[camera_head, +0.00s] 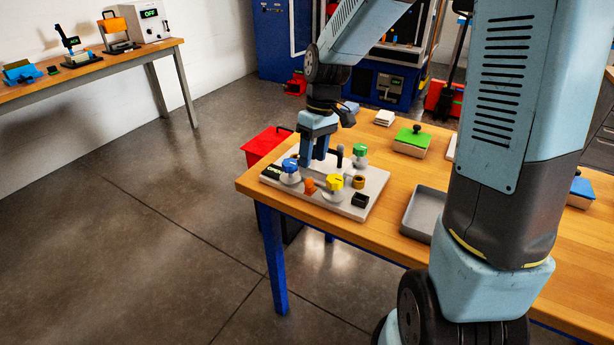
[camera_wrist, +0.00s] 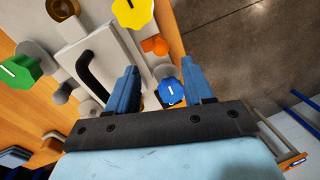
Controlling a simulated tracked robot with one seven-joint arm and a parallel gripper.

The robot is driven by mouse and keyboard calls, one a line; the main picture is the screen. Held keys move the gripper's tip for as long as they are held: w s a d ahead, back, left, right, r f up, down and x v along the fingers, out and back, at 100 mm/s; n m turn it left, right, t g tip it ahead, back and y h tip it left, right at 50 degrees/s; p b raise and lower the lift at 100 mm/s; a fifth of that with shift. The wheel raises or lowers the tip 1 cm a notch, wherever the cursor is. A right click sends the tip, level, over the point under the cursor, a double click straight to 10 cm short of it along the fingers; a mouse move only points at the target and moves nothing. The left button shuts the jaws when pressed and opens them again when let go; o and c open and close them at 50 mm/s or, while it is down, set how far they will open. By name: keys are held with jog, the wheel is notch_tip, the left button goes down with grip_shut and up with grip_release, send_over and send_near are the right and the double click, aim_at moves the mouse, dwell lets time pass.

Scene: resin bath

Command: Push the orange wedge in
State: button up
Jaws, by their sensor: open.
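The small orange wedge (camera_head: 309,186) sits at the front edge of a pale panel (camera_head: 350,211) on the wooden table, between a blue knob (camera_head: 289,166) and a yellow knob (camera_head: 334,182). In the wrist view the orange wedge (camera_wrist: 155,45) shows beyond my fingertips, apart from them. My gripper (camera_head: 313,163) points down over the panel, beside the blue knob. Its jaws are open and hold nothing. In the wrist view my gripper (camera_wrist: 159,67) has the blue knob (camera_wrist: 170,91) showing between its fingers; I cannot tell the height gap.
A green knob (camera_head: 360,150), a brown round part (camera_head: 358,182) and a black block (camera_head: 360,201) are also on the panel. A black handle (camera_wrist: 92,72) stands close to my fingers. A small display reads OPEN (camera_head: 272,171). A grey tray (camera_head: 422,207) lies to the right.

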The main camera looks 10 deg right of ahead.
aim_at(309, 186)
jog(key=f, duration=0.4)
jog(key=a+f, duration=0.1)
jog(key=f, duration=0.1)
jog(key=shift+s+f, duration=0.2)
jog(key=shift+s, duration=0.2)
